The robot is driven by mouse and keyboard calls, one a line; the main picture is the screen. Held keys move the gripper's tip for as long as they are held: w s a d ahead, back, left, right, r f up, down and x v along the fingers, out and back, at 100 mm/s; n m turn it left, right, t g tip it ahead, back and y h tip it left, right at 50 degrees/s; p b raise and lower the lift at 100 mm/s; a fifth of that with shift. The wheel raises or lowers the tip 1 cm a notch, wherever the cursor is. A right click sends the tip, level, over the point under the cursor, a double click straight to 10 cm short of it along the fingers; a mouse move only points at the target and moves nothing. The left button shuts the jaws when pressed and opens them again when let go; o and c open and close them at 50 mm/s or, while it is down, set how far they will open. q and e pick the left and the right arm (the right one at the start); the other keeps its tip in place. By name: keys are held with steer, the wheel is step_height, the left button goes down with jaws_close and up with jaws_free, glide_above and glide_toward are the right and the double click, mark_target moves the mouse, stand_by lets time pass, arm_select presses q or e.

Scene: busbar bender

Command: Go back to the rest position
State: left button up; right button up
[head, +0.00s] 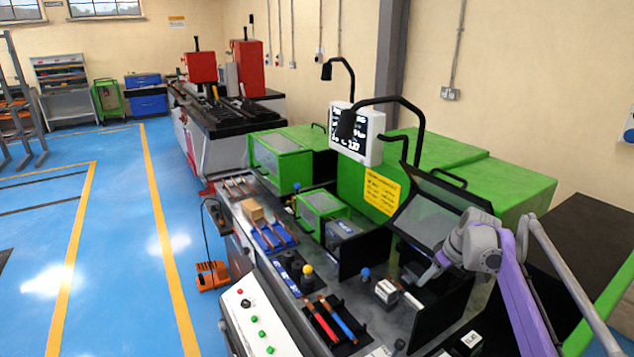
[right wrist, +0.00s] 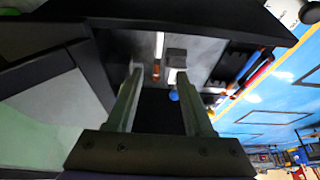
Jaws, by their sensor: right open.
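My right gripper (head: 432,272) is inside the black-walled bay of the green busbar bender (head: 450,165). In the right wrist view its two fingers (right wrist: 160,88) stand apart with nothing between them. Beyond the fingertips lie a white and copper strip (right wrist: 158,50) and a grey block (right wrist: 176,57). The block also shows in the head view (head: 386,291), left of the gripper and apart from it. My left gripper is in neither view.
Black panels (head: 364,241) and an open, tilted clear guard (head: 430,217) stand close around the right gripper. A tray with red and blue bars (head: 328,322), a blue tray (head: 270,238) and a control panel (head: 257,322) lie left. The blue floor (head: 120,240) is largely clear.

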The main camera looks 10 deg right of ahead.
steer(key=s+a+r+m+h+p, duration=0.15)
steer(key=s+a+r, duration=0.25)
steer(key=s+a, duration=1.05)
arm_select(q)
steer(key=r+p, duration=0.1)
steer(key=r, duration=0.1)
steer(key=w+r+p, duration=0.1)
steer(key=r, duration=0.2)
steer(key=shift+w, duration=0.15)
arm_select(e)
steer(key=s+a+f+m, duration=0.1)
steer(key=s+a+f, duration=0.1)
steer(key=s, duration=0.4)
steer(key=s+a+f+m, duration=0.1)
steer(key=s+a+f, duration=0.2)
steer(key=s, duration=0.4)
steer(key=s+a+f+m+t, duration=0.1)
steer(key=s+a+f, duration=0.2)
steer(key=s, duration=0.3)
steer(key=shift+s+f, duration=0.35)
steer(key=shift+s, duration=0.05)
steer(key=shift+d, duration=0.1)
